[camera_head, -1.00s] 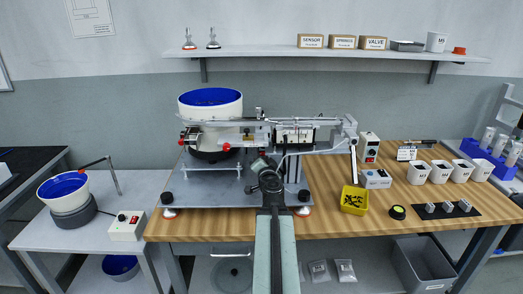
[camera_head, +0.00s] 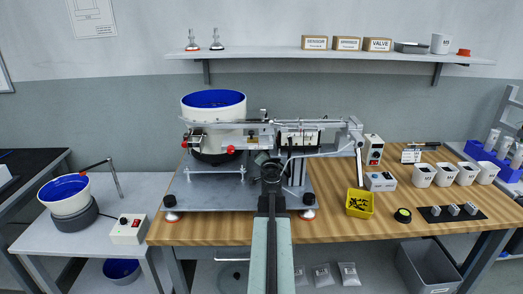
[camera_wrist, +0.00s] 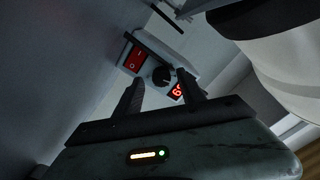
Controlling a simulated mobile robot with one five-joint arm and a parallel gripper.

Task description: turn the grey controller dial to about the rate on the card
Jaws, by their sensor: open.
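In the wrist view a pale controller box (camera_wrist: 150,62) carries a red rocker switch (camera_wrist: 136,58), a dark round dial (camera_wrist: 161,76) and a red lit display (camera_wrist: 177,91). The display starts with what looks like a 6; the rest is partly covered by a finger. My gripper (camera_wrist: 160,92) is open and empty, its fingers either side of the dial in the picture; contact cannot be told. In the head view my arm hides the fingers and I cannot tell which box this is. A small white card (camera_head: 410,156) stands at the bench's back right, too small to read.
A large white bowl with blue lining (camera_head: 213,108) and metal gantry rails (camera_head: 310,123) stand close to my arm. A yellow bin (camera_head: 360,203), another switch box (camera_head: 373,150) and white cups are to the right. The front right bench is partly clear.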

